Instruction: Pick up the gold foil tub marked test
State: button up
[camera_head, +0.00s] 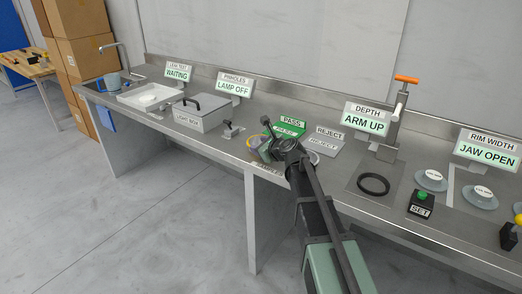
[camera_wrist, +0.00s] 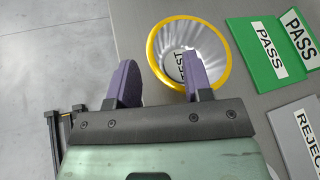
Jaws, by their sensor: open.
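The gold-rimmed foil tub (camera_wrist: 213,42) stands open at the top of the wrist view, with a silvery pleated inside. A label reading TEST (camera_wrist: 178,66) shows on its floor, partly cut off by a finger. My gripper (camera_wrist: 160,75) is open, with two purple fingers and nothing held. The right finger overlaps the near part of the tub in the picture; I cannot tell whether they touch. The left finger lies to the left, clear of the tub. In the head view my gripper (camera_head: 268,143) hides much of the tub (camera_head: 254,142) at the bench's front edge.
The green PASS plate (camera_wrist: 267,50) and grey REJECT plate (camera_wrist: 303,135) lie right of the tub. The light box (camera_head: 203,114) stands to the left on the steel bench. A depth press (camera_head: 390,130) and black ring (camera_head: 373,184) are to the right. Floor lies beyond the bench edge.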

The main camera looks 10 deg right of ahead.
aim_at(255, 140)
jog(key=x, duration=0.4)
jog(key=shift+s+f+b, duration=0.1)
jog(key=shift+b, duration=0.3)
jog(key=shift+d, duration=0.1)
jog(key=shift+s, duration=0.1)
jog(key=shift+c, duration=0.4)
grip_shut()
